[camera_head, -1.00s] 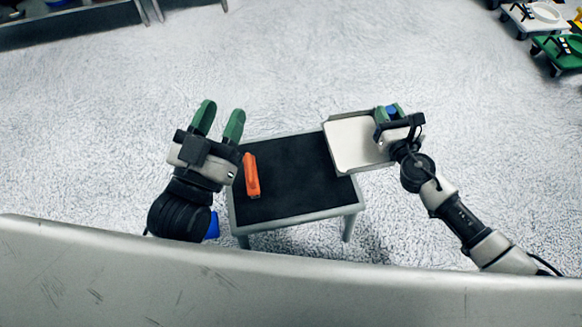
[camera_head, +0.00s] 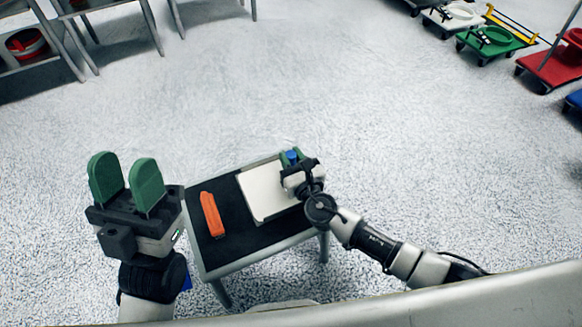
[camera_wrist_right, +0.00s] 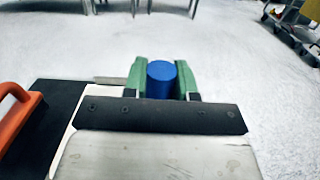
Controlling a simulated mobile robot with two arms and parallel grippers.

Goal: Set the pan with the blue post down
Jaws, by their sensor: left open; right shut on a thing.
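The pan (camera_head: 264,190) is a pale, shallow square tray with a blue post (camera_head: 291,156) near its far right side. In the head view it lies over the right part of the small black-topped table; I cannot tell whether it touches the top. My right gripper (camera_head: 291,158) is shut on the blue post, with green fingers on both sides of it. The post (camera_wrist_right: 161,79) also shows between the fingers in the right wrist view, where the gripper body hides part of the pan. My left gripper (camera_head: 126,180) is open and empty, left of the table.
An orange handle-like object (camera_head: 212,214) lies on the black table top (camera_head: 236,240), left of the pan. It also shows in the right wrist view (camera_wrist_right: 14,112). Shelves stand at the far left, and coloured carts (camera_head: 497,40) at the far right. The floor between is clear.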

